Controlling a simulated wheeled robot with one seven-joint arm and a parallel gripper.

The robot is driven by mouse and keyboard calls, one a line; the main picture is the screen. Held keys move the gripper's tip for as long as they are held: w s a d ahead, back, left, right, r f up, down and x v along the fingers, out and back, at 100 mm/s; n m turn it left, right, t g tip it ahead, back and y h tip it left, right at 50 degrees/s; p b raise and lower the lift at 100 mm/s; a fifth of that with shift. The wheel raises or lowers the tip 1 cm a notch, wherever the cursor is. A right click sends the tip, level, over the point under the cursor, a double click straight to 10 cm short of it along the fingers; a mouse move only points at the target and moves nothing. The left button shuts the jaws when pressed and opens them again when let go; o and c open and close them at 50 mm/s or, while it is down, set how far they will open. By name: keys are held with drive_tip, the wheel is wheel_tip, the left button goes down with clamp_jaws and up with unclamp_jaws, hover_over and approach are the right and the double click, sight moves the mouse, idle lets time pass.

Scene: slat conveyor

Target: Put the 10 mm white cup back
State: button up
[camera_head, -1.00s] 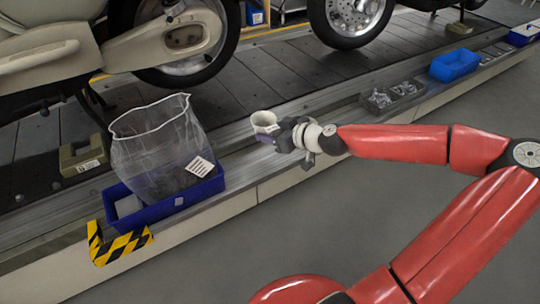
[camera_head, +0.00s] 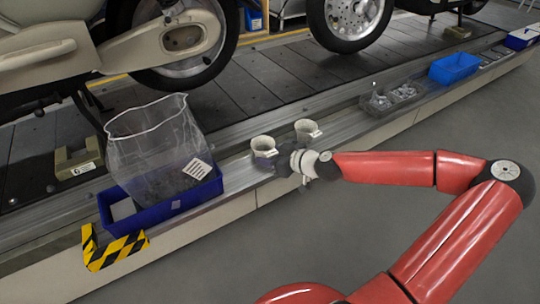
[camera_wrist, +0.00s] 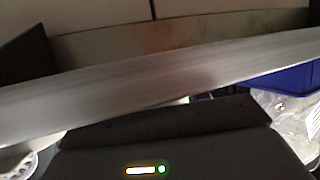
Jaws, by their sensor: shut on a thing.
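Two white cups show in the head view. One white cup (camera_head: 263,145) is at the end of my gripper (camera_head: 272,160), which is shut on it. This cup is upright, over the metal ledge beside the conveyor; I cannot tell whether its base touches the ledge. The other white cup (camera_head: 307,129) is upright on the ledge just to the right and behind my gripper, with a small label on its side. No size marking is legible on either cup. In the wrist view a grey band crosses the picture close up, and the fingertips are not clear.
A blue bin (camera_head: 165,212) with a clear bag (camera_head: 155,150) stands left of the held cup; it also shows in the wrist view (camera_wrist: 290,78). Trays of small parts (camera_head: 392,95) and a blue box (camera_head: 455,68) lie right. Scooters stand on the slats behind.

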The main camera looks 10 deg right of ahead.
drive_tip(key=o, duration=1)
drive_tip(key=p+v, duration=0.2)
drive_tip(key=v, duration=1)
drive_tip(key=shift+r+p, duration=0.1)
drive_tip(key=shift+p, duration=0.2)
drive_tip(key=shift+d, duration=0.1)
